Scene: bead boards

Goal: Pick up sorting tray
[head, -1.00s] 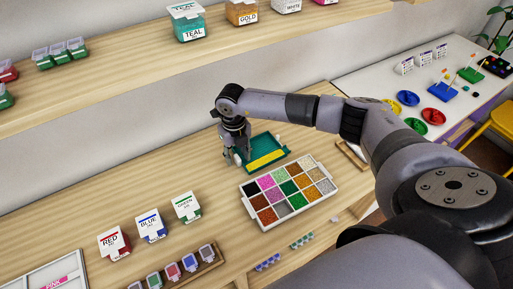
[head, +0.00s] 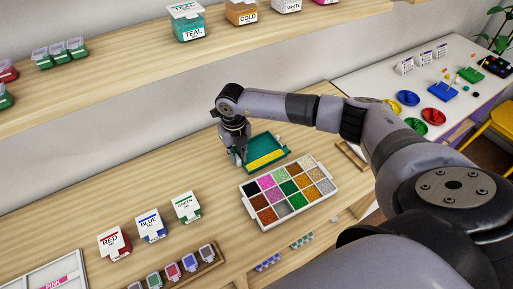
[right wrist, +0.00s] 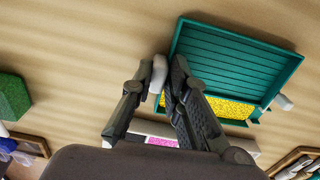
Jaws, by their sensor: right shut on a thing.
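The sorting tray (head: 267,145) is a teal, ribbed tray with yellow beads along its near side, lying on the wooden counter. In the right wrist view the tray (right wrist: 235,58) has a pale handle on each short side. My right gripper (head: 238,160) is at the tray's left end. In the right wrist view my right gripper (right wrist: 162,68) is shut on the near pale handle (right wrist: 158,76), with a finger on each side of it. The tray appears to rest on the counter. My left gripper is not in view.
A white bead box (head: 247,208) with several coloured compartments stands just in front of the tray. Labelled red (head: 114,243), blue (head: 150,226) and green (head: 187,207) containers stand to the left. A wooden shelf (head: 120,85) runs above the counter along the wall.

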